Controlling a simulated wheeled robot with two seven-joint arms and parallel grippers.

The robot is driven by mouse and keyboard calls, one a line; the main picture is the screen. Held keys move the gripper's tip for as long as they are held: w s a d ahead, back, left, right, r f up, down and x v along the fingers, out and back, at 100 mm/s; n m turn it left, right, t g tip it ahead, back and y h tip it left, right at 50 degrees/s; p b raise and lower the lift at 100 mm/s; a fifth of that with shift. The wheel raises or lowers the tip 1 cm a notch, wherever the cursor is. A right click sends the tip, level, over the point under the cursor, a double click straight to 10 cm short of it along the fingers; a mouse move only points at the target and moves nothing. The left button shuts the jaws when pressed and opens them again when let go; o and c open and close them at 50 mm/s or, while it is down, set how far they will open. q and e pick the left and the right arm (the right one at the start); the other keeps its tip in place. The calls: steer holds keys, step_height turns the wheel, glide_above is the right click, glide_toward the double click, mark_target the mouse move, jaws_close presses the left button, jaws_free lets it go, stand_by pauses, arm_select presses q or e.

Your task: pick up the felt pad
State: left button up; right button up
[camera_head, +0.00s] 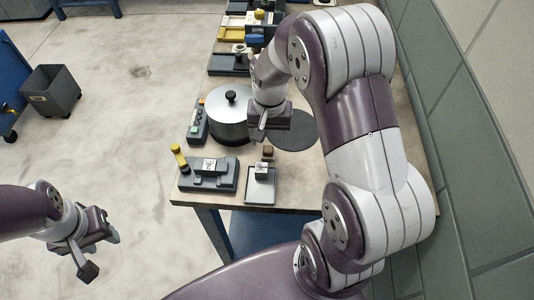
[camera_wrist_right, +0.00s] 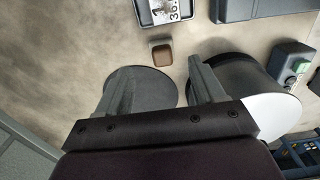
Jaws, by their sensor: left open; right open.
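The felt pad looks to be the flat dark grey disc (camera_head: 298,132) on the bench, just right of the steel pot. It also shows in the right wrist view (camera_wrist_right: 152,90), partly hidden behind one finger and the gripper body. My right gripper (camera_head: 268,130) is open and empty above the bench, between the pot and the disc in the head view. In the right wrist view its open fingers (camera_wrist_right: 160,78) reach across the disc, one over the disc and one near the pot. My left gripper (camera_head: 101,254) is open and empty, away from the bench over the floor.
The lidded steel pot (camera_head: 229,119) stands close left of the disc. A small brown block (camera_head: 268,152) lies near the disc's front edge. A tray (camera_head: 261,198), a grey fixture with a yellow-topped lever (camera_head: 190,182) and a button box (camera_head: 197,124) stand nearby.

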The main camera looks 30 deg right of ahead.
mark_target(268, 150)
step_height(268, 150, down, 6)
steer(key=shift+w+a+f, duration=0.1)
steer(key=c, duration=1.1)
step_height(268, 150, up, 4)
steer(key=shift+r, duration=0.25)
steer(key=shift+c, duration=0.2)
steer(key=s+r, duration=0.6)
steer(key=s, duration=0.5)
steer(key=shift+s+a+r+p, duration=0.35)
steer(key=shift+r, duration=0.05)
